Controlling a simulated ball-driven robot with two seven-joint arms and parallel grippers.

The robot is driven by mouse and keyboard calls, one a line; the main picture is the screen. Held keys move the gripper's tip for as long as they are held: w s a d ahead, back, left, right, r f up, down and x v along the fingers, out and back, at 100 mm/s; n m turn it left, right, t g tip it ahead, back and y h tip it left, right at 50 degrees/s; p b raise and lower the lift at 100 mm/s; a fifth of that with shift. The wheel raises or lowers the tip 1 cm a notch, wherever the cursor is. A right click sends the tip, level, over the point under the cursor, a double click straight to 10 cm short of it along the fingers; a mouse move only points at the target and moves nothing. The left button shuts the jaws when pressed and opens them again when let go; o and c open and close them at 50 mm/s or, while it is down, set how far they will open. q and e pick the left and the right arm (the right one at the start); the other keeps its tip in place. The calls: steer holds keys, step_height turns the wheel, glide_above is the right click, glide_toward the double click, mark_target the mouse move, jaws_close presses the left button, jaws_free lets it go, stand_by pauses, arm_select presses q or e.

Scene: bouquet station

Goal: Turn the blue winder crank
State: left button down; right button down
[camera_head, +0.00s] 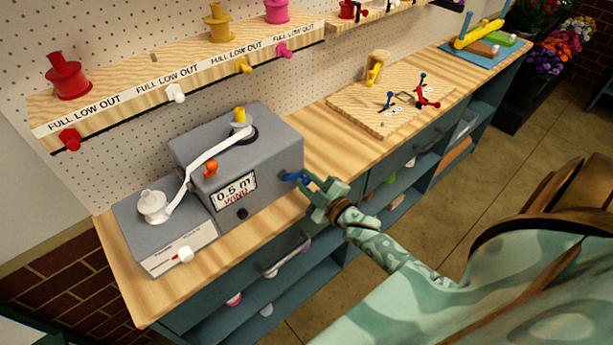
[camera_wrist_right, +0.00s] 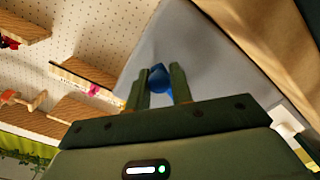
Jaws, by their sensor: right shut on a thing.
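The blue winder crank (camera_head: 296,178) sticks out from the right end of the grey winder box (camera_head: 270,140) in the head view. My right gripper (camera_head: 311,186) reaches it from the lower right and is shut on it. In the right wrist view the blue crank (camera_wrist_right: 159,78) sits between the two fingers of the right gripper (camera_wrist_right: 160,92), in front of the grey box side. A white ribbon runs from a white spool (camera_head: 153,204) over the box to a yellow-topped post (camera_head: 240,118). The box's display (camera_head: 234,190) reads 0.5 m. My left gripper is not in view.
An orange knob (camera_head: 210,168) is on the box and a white knob (camera_head: 185,254) on the spool base. A wooden board (camera_head: 385,120) with small cranks lies farther right. Shelves with coloured spools line the pegboard. The worktop between box and board is bare.

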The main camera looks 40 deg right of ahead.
steer(key=shift+w+r, duration=0.1)
steer(key=shift+r, duration=0.05)
steer(key=c, duration=1.3)
jaws_free()
steer(key=shift+o, duration=0.2)
steer(key=shift+s, duration=0.2)
steer(key=s+d, duration=0.1)
steer(key=s, duration=1.5)
steer(key=shift+d, duration=0.2)
